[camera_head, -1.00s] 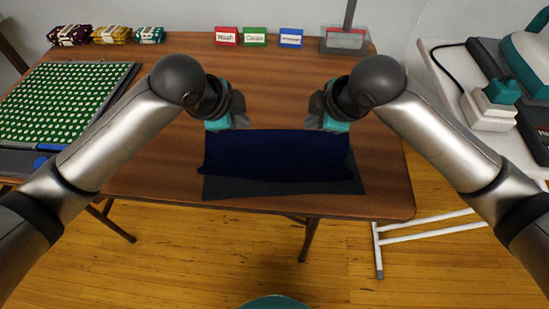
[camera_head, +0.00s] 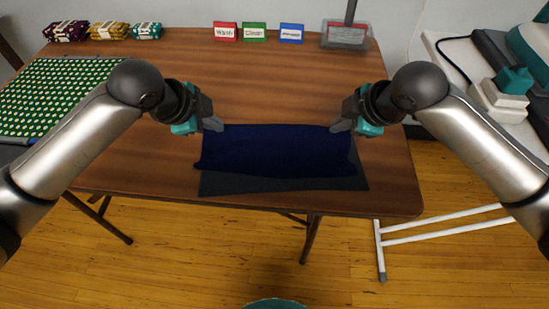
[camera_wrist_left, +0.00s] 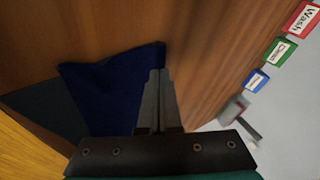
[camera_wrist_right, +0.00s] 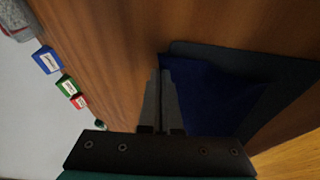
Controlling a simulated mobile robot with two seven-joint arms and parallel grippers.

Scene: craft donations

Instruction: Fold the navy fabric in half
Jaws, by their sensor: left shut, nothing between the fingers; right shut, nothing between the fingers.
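The navy fabric (camera_head: 275,152) lies as a wide strip on a dark grey mat (camera_head: 285,185) near the table's front edge. The mat shows below it and at its right. My left gripper (camera_head: 216,124) is shut and empty at the fabric's far left corner. My right gripper (camera_head: 338,127) is shut and empty at its far right corner. The fabric also shows beside the fingers in the left wrist view (camera_wrist_left: 118,90) and the right wrist view (camera_wrist_right: 210,98). I cannot tell whether the fingertips touch it.
Red (camera_head: 225,32), green (camera_head: 255,32) and blue (camera_head: 291,34) labelled cards stand at the back. Folded fabric bundles (camera_head: 108,31) sit back left, and green patterned fabric (camera_head: 55,95) lies at left. A grey tray (camera_head: 346,34) is back right. The table's middle is clear.

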